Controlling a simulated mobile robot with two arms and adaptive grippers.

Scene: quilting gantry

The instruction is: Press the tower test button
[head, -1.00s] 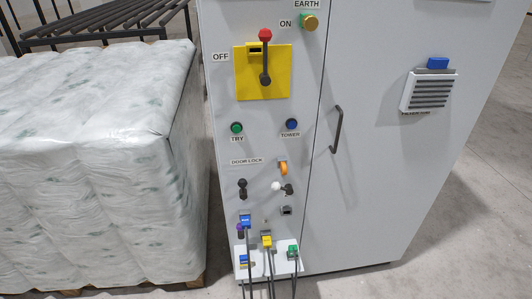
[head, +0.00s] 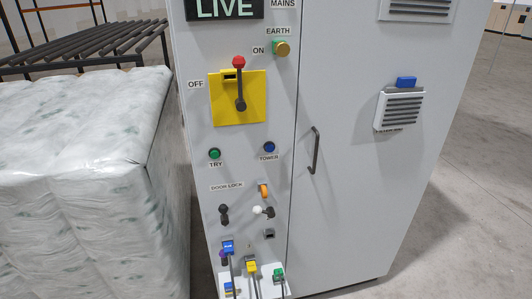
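The blue tower button (head: 269,147) sits on the front of the grey cabinet (head: 345,220), above its TOWER label. The green TRY button (head: 214,153) is to its left, at about the same height. Above them is a yellow plate (head: 254,108) with a red-knobbed switch handle (head: 240,85), the knob at the top. Nothing covers the tower button. Neither of my grippers shows in the head view.
A LIVE sign (head: 225,9) is at the cabinet top. A door handle (head: 314,150) and a vent (head: 398,108) are to the right. Below are door-lock knobs and plugged cables. A wrapped pallet load (head: 75,180) stands close on the left. Floor at right is clear.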

